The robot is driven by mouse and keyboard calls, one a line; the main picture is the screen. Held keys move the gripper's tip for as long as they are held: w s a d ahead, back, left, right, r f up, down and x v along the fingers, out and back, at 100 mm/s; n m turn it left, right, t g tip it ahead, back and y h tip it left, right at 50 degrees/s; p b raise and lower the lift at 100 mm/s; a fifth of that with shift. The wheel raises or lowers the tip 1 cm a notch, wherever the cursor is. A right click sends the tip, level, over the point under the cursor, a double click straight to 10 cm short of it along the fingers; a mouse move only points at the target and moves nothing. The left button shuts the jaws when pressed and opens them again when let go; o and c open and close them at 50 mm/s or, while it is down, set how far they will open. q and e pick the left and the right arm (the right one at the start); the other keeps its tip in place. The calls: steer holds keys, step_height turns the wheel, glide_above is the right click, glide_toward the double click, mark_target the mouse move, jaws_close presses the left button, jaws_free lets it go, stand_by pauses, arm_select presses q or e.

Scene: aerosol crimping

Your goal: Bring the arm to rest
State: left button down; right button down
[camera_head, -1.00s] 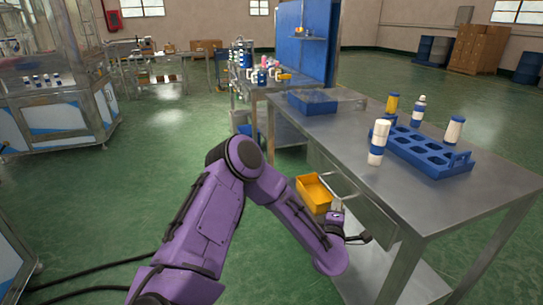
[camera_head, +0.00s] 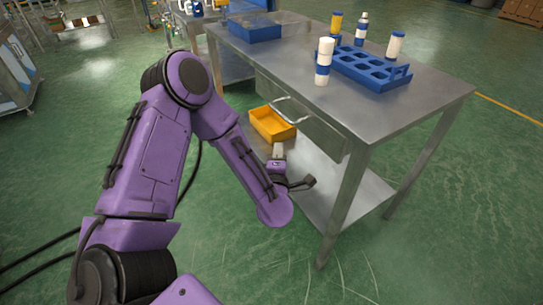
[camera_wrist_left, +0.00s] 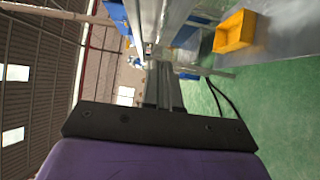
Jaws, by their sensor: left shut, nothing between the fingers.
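My left arm is purple and comes in from the left, beside the steel table (camera_head: 420,100). My left gripper (camera_head: 278,151) is low, in front of the table's drawer side, just below the yellow bin in the head view. Its fingers are shut and empty; they also show in the left wrist view (camera_wrist_left: 163,86). My right gripper is in neither view.
The yellow bin (camera_head: 272,124) sits below the drawer handle (camera_head: 291,107); it also shows in the wrist view (camera_wrist_left: 234,31). A blue rack (camera_head: 370,72) and several upright cans, including a white-and-blue one (camera_head: 323,62), stand on the table. Green floor is open at left.

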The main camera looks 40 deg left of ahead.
arm_select(q)
steer(key=s+d+f+m+g+h+p, duration=0.1)
steer(key=s+d+f+m+g+h, duration=0.1)
steer(key=s+d+f+m+h, duration=0.3)
steer(key=s+d+f+m+g+h, duration=0.2)
steer(key=s+f+m, duration=0.1)
steer(key=f+m, duration=0.4)
steer(key=s+a+f+m+g+p, duration=0.1)
steer(key=s+f+m+g, duration=0.2)
steer(key=s, duration=0.7)
steer(key=s+a+f+m+g+p, duration=0.1)
steer(key=s+f+m+g+p, duration=0.1)
steer(key=s+f, duration=0.5)
steer(key=s+m+g, duration=0.1)
steer(key=s+g, duration=0.1)
steer(key=s, duration=0.2)
steer(key=shift+s+a+m+g, duration=0.15)
steer(key=shift+s+m+g, duration=0.15)
steer(key=shift+g, duration=0.1)
